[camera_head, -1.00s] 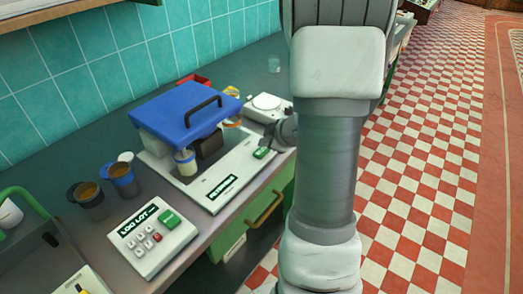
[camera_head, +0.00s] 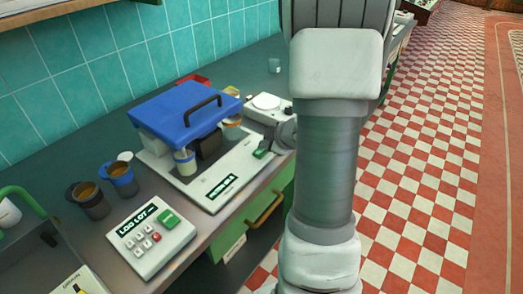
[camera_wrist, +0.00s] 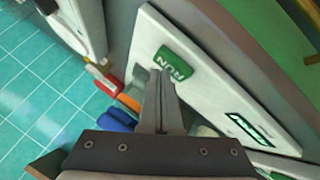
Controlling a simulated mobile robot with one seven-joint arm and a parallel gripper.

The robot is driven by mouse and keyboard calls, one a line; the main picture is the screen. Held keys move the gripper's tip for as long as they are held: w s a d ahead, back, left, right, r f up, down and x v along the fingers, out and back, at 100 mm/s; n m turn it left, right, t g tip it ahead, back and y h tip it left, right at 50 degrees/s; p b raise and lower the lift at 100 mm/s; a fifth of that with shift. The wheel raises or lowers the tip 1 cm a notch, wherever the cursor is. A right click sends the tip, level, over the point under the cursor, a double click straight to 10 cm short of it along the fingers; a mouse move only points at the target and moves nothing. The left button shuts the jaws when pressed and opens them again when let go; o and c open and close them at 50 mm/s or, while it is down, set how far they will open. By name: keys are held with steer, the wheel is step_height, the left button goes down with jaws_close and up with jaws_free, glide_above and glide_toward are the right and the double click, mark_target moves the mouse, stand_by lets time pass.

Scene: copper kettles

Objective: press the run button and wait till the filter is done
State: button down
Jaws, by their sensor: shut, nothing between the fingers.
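The filter machine (camera_head: 165,168) has a white base and a raised-looking blue lid (camera_head: 185,108) with a dark handle. A cup (camera_head: 185,163) with pale contents stands under the lid. The green run button (camera_head: 260,154) is at the base's right end; its lettering shows in the wrist view (camera_wrist: 177,58). The dark display (camera_head: 221,187) has light text too small to read. My gripper (camera_head: 268,148) is shut and empty, partly hidden by my arm. In the wrist view its fingertips (camera_wrist: 161,70) are at the button's edge; I cannot tell whether they press it.
A white keypad box (camera_head: 150,235) and two cups of brown liquid (camera_head: 90,200) (camera_head: 120,178) stand left of the machine. A white scale-like device (camera_head: 265,106) is just behind my gripper. A clear glass (camera_head: 274,65) stands farther back. The checkered floor at right is clear.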

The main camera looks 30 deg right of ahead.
mark_target(265, 152)
steer(key=shift+f, duration=0.4)
steer(key=shift+r, duration=0.15)
stand_by(0.4)
steer(key=shift+r+p, duration=0.75)
step_height(265, 152, up, 5)
steer(key=p, duration=0.5)
steer(key=shift+r, duration=0.1)
stand_by(0.5)
